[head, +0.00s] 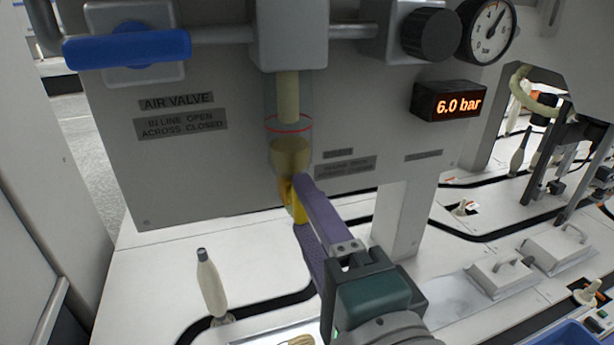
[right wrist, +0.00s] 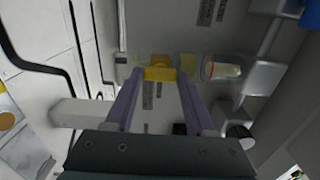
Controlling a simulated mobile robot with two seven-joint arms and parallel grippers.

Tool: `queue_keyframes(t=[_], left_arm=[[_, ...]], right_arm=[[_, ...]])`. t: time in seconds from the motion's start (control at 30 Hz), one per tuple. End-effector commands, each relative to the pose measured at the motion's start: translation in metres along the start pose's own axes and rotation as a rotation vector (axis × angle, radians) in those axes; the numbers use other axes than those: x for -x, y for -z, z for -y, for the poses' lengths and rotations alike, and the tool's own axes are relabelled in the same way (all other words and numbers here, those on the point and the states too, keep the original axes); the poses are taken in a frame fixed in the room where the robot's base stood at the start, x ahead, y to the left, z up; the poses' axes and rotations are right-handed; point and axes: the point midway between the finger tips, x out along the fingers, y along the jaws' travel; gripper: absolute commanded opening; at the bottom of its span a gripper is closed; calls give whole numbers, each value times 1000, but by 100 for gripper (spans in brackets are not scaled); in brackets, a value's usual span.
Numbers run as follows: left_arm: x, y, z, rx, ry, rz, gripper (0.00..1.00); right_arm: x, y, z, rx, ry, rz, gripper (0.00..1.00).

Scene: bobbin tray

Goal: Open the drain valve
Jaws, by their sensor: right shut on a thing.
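The drain valve's small yellow handle (head: 298,208) sits below the clear filter bowl (head: 290,150), which holds yellowish liquid and has a red ring. My right gripper (head: 303,195) reaches up from below with its purple fingers at the handle, and is shut on it. The right wrist view shows the yellow handle (right wrist: 159,74) between the fingertips of my right gripper (right wrist: 161,78). The fingers partly hide the handle in the head view, so its exact angle is hard to tell. My left gripper is not in view.
A blue air valve handle (head: 128,48) lies crosswise at upper left. A black knob (head: 430,34), a gauge (head: 487,30) and a display (head: 449,101) reading 6.0 bar are at upper right. A white post (head: 402,220) stands right of my gripper; a bobbin (head: 211,285) stands at lower left.

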Motion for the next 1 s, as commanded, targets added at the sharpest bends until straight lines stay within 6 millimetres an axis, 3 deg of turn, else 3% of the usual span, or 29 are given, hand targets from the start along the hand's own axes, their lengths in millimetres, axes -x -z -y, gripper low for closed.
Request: queue_keyframes(t=[0.23, 0.27, 0.5, 0.8, 1.0], left_arm=[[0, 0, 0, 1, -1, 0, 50], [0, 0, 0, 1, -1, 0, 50], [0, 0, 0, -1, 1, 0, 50], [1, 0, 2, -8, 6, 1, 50], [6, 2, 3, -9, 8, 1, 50]], right_arm=[[0, 0, 0, -1, 1, 1, 0], [0, 0, 0, -1, 1, 1, 58], [0, 0, 0, 0, 0, 1, 85], [4, 0, 0, 1, -1, 0, 85], [36, 0, 0, 3, -5, 2, 85]])
